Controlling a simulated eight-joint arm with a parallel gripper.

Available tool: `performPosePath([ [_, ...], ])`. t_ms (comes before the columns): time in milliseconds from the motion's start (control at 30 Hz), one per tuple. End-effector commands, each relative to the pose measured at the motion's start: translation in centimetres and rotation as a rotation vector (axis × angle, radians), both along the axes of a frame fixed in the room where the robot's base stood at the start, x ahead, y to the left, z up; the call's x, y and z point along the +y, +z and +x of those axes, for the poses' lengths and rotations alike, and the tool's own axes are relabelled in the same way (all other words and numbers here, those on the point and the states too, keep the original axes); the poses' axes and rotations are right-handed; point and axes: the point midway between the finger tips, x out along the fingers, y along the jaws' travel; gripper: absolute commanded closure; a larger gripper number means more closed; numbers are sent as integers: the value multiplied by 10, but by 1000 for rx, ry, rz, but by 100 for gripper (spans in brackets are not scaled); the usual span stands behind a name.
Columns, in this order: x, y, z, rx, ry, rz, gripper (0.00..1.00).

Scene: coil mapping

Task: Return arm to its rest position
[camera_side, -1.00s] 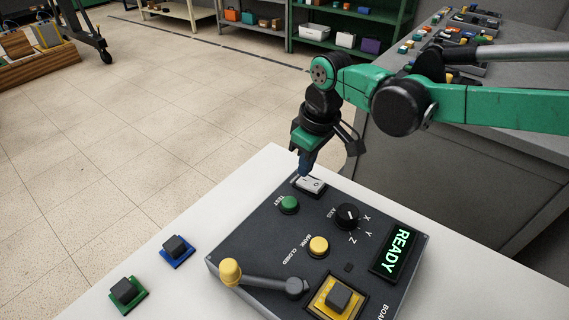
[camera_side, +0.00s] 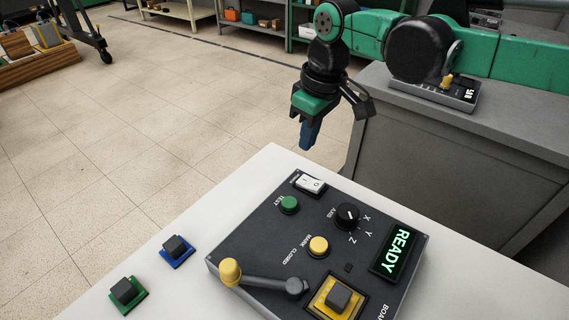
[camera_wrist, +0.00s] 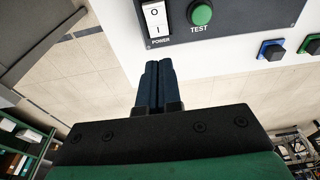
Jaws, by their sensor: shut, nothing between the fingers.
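My gripper (camera_side: 309,135) hangs above and behind the far corner of the control panel, pointing down, shut and empty. In the wrist view its two dark blue fingers (camera_wrist: 152,82) lie together below the power switch. The dark control panel (camera_side: 275,235) sits on the white table. Its white rocker power switch (camera_side: 309,184) is apart from the fingers and also shows in the wrist view (camera_wrist: 156,22). The panel display (camera_side: 395,251) reads READY in green.
The panel bears a green TEST button (camera_side: 289,205), an axis knob (camera_side: 346,216), a yellow button (camera_side: 318,246) and a yellow-tipped lever (camera_side: 262,280). A blue-based block (camera_side: 177,251) and a green-based block (camera_side: 127,294) lie left. A grey bench (camera_side: 440,150) stands behind right.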

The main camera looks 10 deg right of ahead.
Motion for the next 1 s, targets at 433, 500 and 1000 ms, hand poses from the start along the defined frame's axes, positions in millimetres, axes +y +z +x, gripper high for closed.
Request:
performPosePath([
  [433, -114, 52, -25, -153, -301, 82, 100],
  [500, -138, 56, -37, -192, -367, 98, 100],
  [1000, -242, 21, -130, -427, -744, 178, 100],
])
